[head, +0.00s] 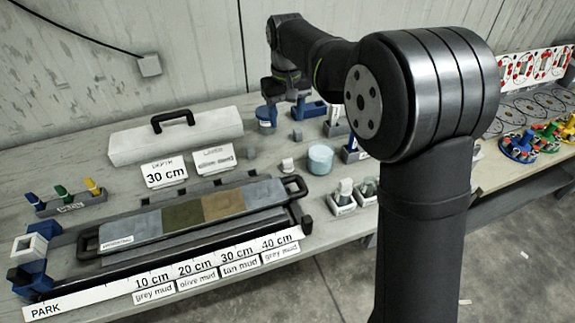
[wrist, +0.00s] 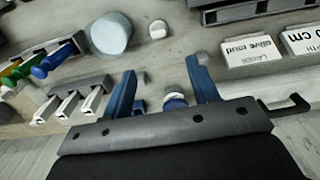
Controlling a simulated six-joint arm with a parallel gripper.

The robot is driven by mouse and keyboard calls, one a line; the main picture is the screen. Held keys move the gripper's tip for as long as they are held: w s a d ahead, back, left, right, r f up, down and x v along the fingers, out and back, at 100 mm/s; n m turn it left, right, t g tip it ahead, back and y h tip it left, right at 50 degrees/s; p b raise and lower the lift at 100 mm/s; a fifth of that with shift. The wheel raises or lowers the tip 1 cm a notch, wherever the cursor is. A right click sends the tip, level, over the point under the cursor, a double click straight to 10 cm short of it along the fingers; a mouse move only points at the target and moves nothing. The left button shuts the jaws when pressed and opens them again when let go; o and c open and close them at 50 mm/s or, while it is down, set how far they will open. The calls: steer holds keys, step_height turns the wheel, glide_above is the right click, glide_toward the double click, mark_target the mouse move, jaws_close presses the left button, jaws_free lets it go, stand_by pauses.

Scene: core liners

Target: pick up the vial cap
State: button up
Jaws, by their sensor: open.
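My gripper (wrist: 163,68) is open, its two blue fingers spread apart. A small blue and white round piece (wrist: 175,101) shows between the fingers, close to the palm; I cannot tell whether the fingers touch it. A small whitish round piece (wrist: 158,29), which looks like a cap, lies on the bench beyond the fingertips, beside a pale teal cylinder (wrist: 110,33). The same piece shows in the head view (head: 287,165), left of the teal cylinder (head: 320,157). I cannot tell for sure which piece is the vial cap. In the head view, my arm hides part of the bench.
A small grey block (wrist: 203,58) is near the right fingertip. A rack with white clips (wrist: 75,100) stands left of the gripper. Label cards (wrist: 250,52) stand at the right. The core tray (head: 110,236) and a long box with a black handle (head: 175,140) are on the bench.

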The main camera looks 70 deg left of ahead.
glide_above(287, 160)
steer(key=f, duration=1.2)
steer(key=shift+s+d+f, duration=0.1)
steer(key=shift+s+d, duration=0.15)
steer(key=shift+w+a+f, duration=0.1)
steer(key=shift+w+f, duration=0.05)
steer(key=shift+f, duration=1.2)
steer(key=shift+w+a+f, duration=0.1)
steer(key=shift+w+f, duration=0.05)
steer(key=shift+f, duration=1.2)
steer(key=c, duration=1)
